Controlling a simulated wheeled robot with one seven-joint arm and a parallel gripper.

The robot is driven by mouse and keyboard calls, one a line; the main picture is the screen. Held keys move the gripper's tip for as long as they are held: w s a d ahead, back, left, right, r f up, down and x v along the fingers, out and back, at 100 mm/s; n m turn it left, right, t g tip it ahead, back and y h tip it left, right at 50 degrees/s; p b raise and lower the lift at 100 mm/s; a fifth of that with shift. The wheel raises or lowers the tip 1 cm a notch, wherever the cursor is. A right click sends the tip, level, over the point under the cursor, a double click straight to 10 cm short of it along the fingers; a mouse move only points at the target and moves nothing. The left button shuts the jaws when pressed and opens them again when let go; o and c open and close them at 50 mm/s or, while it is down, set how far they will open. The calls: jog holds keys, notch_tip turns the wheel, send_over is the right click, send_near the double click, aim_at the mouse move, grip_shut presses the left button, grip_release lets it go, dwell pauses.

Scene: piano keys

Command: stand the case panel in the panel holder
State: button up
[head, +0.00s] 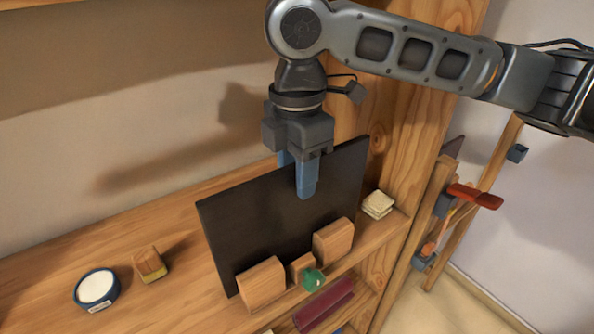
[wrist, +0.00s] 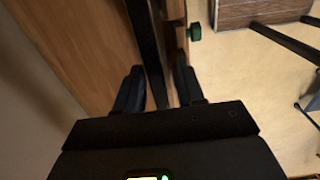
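The case panel (head: 245,230) is a dark, flat board standing on edge on the wooden shelf, upright or nearly so. The panel holder shows as wooden blocks (head: 262,284) along the panel's front face, with a green knob (head: 313,280) at the middle. The blocks hide part of the panel's lower edge, so its seating is not fully visible. My gripper (head: 296,180) points down at the panel's top edge, one blue finger in front and one behind. In the wrist view, the panel's edge (wrist: 148,35) runs between the spread fingers (wrist: 159,72), with a gap beside the right finger.
A round blue-rimmed tin (head: 97,288) and a small wooden block (head: 150,264) lie on the shelf to the left. A pale stack (head: 378,204) sits right of the panel, near the wooden upright (head: 407,130). A rack with a red-handled tool (head: 475,196) stands at right.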

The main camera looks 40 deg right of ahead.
jog(key=shift+o, duration=0.8)
jog(key=shift+r, duration=3.9)
jog(key=shift+s, duration=0.1)
